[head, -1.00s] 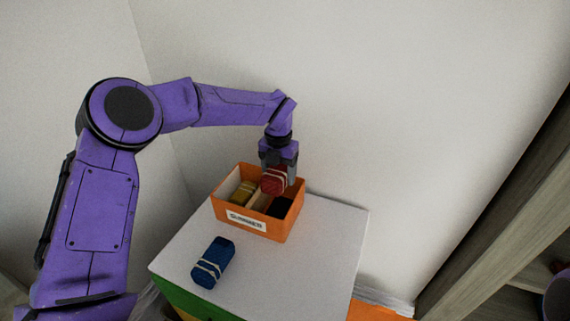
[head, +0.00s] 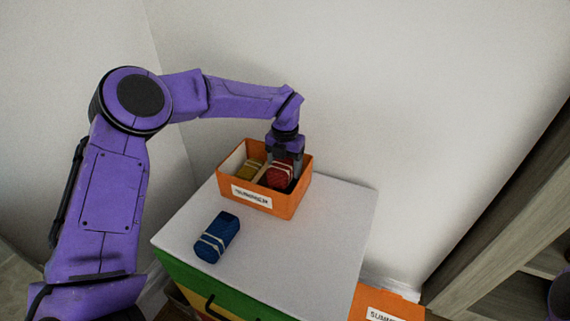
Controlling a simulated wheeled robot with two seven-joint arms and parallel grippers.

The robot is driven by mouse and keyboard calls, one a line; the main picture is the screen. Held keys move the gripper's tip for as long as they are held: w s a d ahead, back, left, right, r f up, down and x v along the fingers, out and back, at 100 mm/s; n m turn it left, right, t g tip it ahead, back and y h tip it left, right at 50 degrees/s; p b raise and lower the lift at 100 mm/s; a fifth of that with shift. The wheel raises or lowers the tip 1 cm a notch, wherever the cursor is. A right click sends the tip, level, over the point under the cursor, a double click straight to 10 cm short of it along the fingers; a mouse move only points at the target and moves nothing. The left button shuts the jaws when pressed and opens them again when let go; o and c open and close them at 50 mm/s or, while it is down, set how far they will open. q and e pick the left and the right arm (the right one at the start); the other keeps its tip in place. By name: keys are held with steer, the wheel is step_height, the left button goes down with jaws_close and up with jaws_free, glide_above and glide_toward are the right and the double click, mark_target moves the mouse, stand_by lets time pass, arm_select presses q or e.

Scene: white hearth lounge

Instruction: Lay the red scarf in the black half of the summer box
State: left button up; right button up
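The red scarf (head: 281,176), a rolled bundle with a pale band, is down inside the right compartment of the orange summer box (head: 283,207). Little of that compartment's dark interior shows around it. My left gripper (head: 284,160) reaches into the box from above, with its fingers on either side of the scarf, and appears shut on it. The scarf's underside is hidden, so I cannot tell whether it touches the floor of the box.
A yellow bundle (head: 248,170) lies in the box's left compartment, beyond a divider. Walls stand close behind. Another orange labelled box (head: 385,303) is low at the right.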

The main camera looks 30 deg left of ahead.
arm_select(q)
steer(key=shift+f, duration=0.15)
steer(key=o, duration=1.2)
steer(key=shift+c, duration=0.2)
step_height(320, 180, up, 11)
steer(key=shift+f+b, duration=0.2)
steer(key=shift+b, duration=0.65)
